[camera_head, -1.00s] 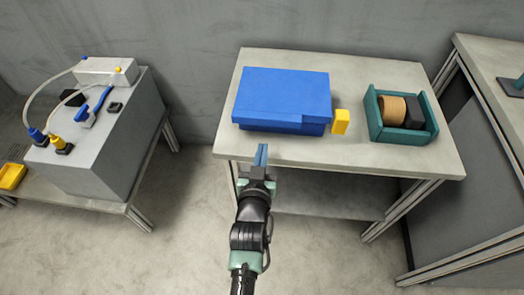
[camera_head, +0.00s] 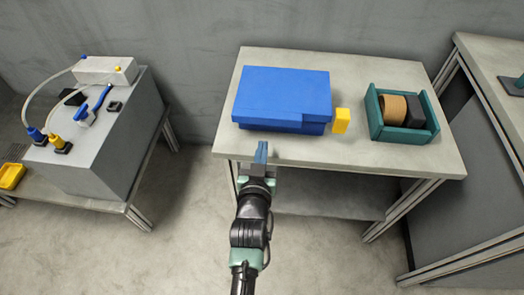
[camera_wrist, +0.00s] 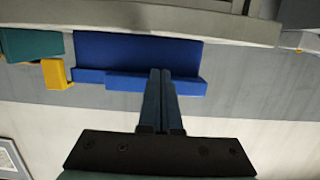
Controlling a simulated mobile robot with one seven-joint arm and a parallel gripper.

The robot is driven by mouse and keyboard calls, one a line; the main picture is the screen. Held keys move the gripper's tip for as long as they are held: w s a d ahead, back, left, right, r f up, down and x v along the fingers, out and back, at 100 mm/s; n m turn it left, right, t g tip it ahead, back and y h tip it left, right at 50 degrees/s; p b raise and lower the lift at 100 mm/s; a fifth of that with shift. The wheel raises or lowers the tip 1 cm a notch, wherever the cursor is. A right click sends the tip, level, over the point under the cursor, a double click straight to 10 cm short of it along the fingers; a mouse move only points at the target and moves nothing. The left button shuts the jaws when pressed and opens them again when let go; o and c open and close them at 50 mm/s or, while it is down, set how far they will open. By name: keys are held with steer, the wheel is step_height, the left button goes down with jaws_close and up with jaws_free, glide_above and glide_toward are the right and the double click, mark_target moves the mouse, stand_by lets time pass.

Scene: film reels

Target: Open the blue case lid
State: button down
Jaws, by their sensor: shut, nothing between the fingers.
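A notched step shows at the lid's front right. In the wrist view the case (camera_wrist: 138,48) lies beyond the fingers. My gripper (camera_head: 262,147) is at the table's front edge, just in front of the case's front face. Its fingers (camera_wrist: 160,74) are together and empty, pointing at the case. In the wrist view the fingertips overlap the case's lower front strip; I cannot tell whether they touch it.
A yellow block (camera_head: 342,121) stands just right of the case. A teal open box (camera_head: 406,134) with a tan reel (camera_head: 393,109) and a dark piece is further right. The table (camera_head: 300,153) is bare along its front. A grey cabinet (camera_head: 95,150) with tubes stands left.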

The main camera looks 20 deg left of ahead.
mark_target(265, 113)
steer(key=shift+b+x, duration=1.05)
steer(key=shift+b, duration=0.25)
steer(key=shift+w+r, duration=0.1)
steer(key=shift+r+b+x, duration=0.15)
steer(key=shift+b+x, duration=0.55)
steer(key=shift+b, duration=0.1)
steer(key=shift+r+b+x, duration=0.1)
steer(key=shift+b+x, duration=0.65)
steer(key=shift+w+r, duration=0.1)
steer(key=shift+s, duration=0.25)
steer(key=shift+w+a+r+p, duration=0.1)
steer(key=shift+w+r+p, duration=0.15)
steer(key=shift+r+p, duration=0.7)
steer(key=shift+w+a+r+p, duration=0.1)
steer(key=shift+w+r+p, duration=0.35)
steer(key=shift+r, duration=0.75)
steer(key=shift+w+r+p, duration=0.1)
steer(key=shift+r+p, duration=0.85)
steer(key=shift+r, duration=0.1)
